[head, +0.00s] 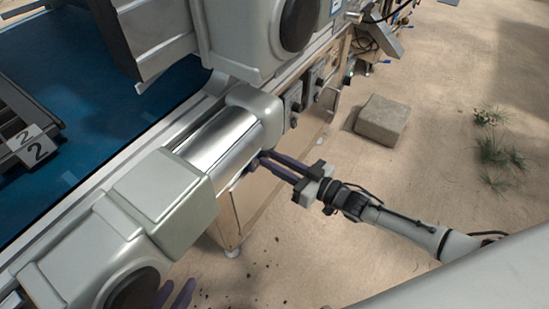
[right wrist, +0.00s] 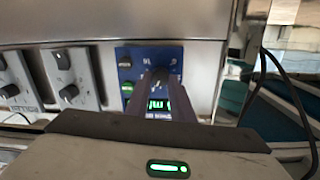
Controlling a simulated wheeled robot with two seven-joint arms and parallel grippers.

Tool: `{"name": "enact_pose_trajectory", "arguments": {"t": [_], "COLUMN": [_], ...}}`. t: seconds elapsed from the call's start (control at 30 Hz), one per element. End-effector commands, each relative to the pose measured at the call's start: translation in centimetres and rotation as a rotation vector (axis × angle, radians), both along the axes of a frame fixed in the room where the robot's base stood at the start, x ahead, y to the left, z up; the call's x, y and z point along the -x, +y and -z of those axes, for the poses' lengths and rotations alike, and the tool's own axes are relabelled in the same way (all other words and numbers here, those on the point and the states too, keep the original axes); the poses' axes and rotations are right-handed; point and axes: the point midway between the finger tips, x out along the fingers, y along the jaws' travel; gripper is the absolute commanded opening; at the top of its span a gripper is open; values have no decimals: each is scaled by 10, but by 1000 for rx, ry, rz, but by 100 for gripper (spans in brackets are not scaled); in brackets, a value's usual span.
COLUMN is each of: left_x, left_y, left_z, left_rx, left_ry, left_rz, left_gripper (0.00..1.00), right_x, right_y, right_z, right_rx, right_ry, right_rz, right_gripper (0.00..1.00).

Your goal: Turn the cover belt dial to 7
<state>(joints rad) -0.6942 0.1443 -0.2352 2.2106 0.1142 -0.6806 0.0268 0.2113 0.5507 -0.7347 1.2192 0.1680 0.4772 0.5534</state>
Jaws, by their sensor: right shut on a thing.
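A blue panel (right wrist: 124,85) with a dark dial (right wrist: 158,72) is on the metal side of the machine in the right wrist view. My right gripper (right wrist: 158,82) is shut on this dial, its two dark fingers on either side of it. The fingers partly cover a green display (right wrist: 158,104), and I cannot read the dial setting or the full label. In the head view the right gripper (head: 258,161) reaches the machine's side below the shiny roller, and the dial is hidden there. My left gripper (head: 175,295) shows two purple fingers apart at the bottom edge, empty.
Grey panels with dark knobs (right wrist: 69,91) stand left of the blue panel. In the head view are a shiny roller (head: 215,140), a blue belt (head: 110,80) and a tray marked 2 (head: 36,150). A stone block (head: 382,121) lies on the sandy floor, which is otherwise mostly free.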

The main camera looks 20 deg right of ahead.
Motion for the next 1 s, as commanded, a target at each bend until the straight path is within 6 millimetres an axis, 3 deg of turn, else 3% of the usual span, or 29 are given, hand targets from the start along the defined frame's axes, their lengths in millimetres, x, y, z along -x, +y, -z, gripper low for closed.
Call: {"name": "enact_pose_trajectory", "arguments": {"t": [0.5, 1.0], "left_x": [1, 1], "left_y": [3, 3], "left_z": [-5, -3], "left_rx": [1, 1], "left_ry": [-18, -14], "left_rz": [-15, -14], "left_gripper": [31, 31], "right_x": [-1, -1], "right_y": [-2, -2], "right_z": [0, 0], "right_rx": [-338, -467], "right_ry": [266, 364], "right_rz": [0, 0], "right_gripper": [0, 0]}}
